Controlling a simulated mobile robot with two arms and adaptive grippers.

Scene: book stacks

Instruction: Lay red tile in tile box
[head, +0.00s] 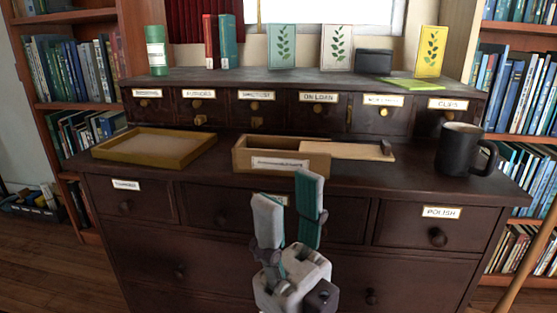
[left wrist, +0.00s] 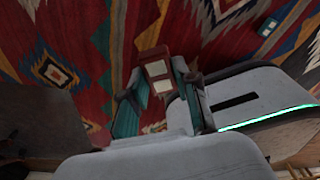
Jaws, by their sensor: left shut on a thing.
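In the left wrist view my left gripper (left wrist: 160,95) is shut on a red tile (left wrist: 153,56) with pale squares on its face. The tile stands out between the teal finger pads, above the patterned rug. This gripper does not show in the head view. A wooden box (head: 262,165) with a pale label, too small to read, sits at the middle of the desk top; it may be the tile box. Its inside is mostly hidden. My right gripper (head: 288,208) is in front of the desk, below the box, with its fingers apart and nothing between them.
A shallow wooden tray (head: 100,153) lies left of the box. A pale flat board (head: 350,151) lies right of it, and a black mug (head: 462,150) stands at the right. Labelled small drawers (head: 255,108) line the back, with books and cards on top. Bookshelves flank the desk.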

